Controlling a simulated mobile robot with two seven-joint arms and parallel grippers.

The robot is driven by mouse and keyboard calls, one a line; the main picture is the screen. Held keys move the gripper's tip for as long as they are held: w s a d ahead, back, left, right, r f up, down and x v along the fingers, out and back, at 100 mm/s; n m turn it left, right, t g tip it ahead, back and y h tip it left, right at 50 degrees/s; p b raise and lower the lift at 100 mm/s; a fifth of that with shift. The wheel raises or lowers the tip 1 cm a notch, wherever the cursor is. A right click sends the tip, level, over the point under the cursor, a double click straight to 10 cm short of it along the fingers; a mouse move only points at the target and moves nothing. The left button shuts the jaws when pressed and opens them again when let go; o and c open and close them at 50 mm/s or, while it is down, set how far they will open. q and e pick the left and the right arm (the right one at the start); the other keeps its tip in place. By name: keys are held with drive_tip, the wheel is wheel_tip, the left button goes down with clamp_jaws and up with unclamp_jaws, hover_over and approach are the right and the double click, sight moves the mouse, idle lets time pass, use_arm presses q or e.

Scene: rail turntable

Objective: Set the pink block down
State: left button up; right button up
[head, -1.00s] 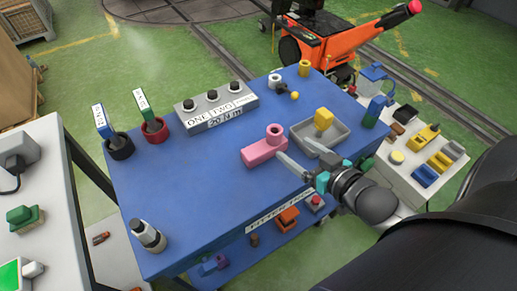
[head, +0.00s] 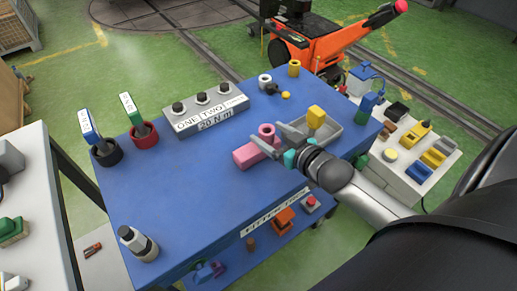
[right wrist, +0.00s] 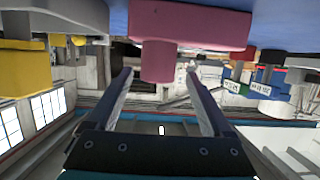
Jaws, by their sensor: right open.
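The pink block (head: 244,156), with a round hollow post on top, rests on the blue table (head: 190,205), left of the grey tray (head: 333,132). My right gripper (head: 267,136) reaches in from the right at the post. Its fingers are spread and partly hide the block. In the right wrist view, which is upside down, the pink block (right wrist: 190,25) hangs at the top with its post between the two open fingers (right wrist: 158,85). Clear gaps show beside the post. My left gripper is not in view.
A yellow block (head: 316,117) sits in the tray. A grey box with knobs (head: 206,108) and two cups with tagged tools (head: 144,134) stand along the back left. A bottle (head: 138,243) stands at the front left corner. The table's middle left is clear.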

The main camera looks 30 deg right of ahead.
sight(264, 130)
drive_tip(key=shift+d+f+b+x, duration=0.15)
drive_tip(key=shift+b+x, duration=0.25)
drive_tip(key=shift+x, duration=0.95)
drive_tip(key=shift+d+f+b+x, duration=0.1)
drive_tip(key=shift+b+x, duration=0.3)
drive_tip(key=shift+x, duration=1)
drive_tip(key=shift+a, duration=0.1)
clamp_jaws()
drive_tip(key=shift+r, duration=0.1)
